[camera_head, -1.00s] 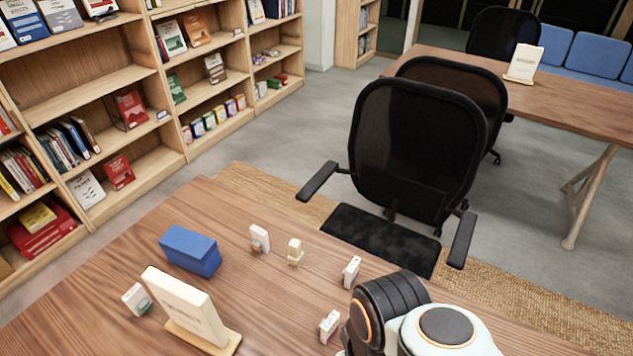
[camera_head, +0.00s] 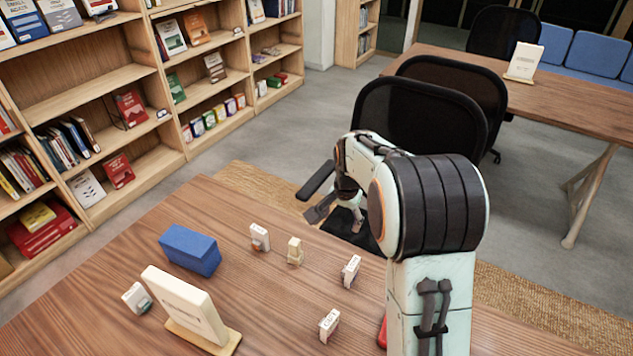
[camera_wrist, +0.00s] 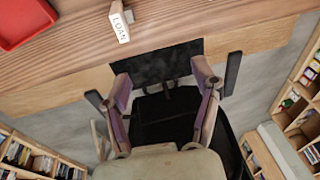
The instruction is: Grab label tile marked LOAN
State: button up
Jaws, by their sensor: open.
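The label tile marked LOAN (camera_wrist: 120,22) is a small off-white block at the top of the wrist view, near the table edge. In the head view it appears to be the tile (camera_head: 350,271) left of my arm, though its lettering is too small to read surely. My gripper (camera_wrist: 162,78) is open and empty in the wrist view, its fingers wide apart over the chair, away from the tile. In the head view my gripper (camera_head: 337,215) hangs beyond the table's far edge, partly hidden by my arm.
Other small tiles (camera_head: 260,237), (camera_head: 329,325) and a cream piece (camera_head: 295,251) stand on the table. A blue box (camera_head: 190,250) and a sign stand (camera_head: 187,308) are on the left. A red tray (camera_wrist: 24,20) lies near the LOAN tile. A black chair (camera_head: 420,115) stands beyond the table.

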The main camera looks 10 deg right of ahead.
aim_at(349, 272)
jog(key=f+g, duration=0.1)
jog(key=f, duration=0.2)
jog(key=s+d+f, duration=0.1)
jog(key=f, duration=0.3)
jog(key=s+d+f+g, duration=0.1)
jog(key=f, duration=0.3)
jog(key=shift+d+f+m+g, duration=0.1)
jog(key=shift+f+m+g, duration=0.1)
jog(key=shift+m+g, duration=0.1)
notch_tip(349, 272, down, 6)
jog(key=shift+f, duration=0.1)
jog(key=shift+s, duration=0.1)
grip_shut()
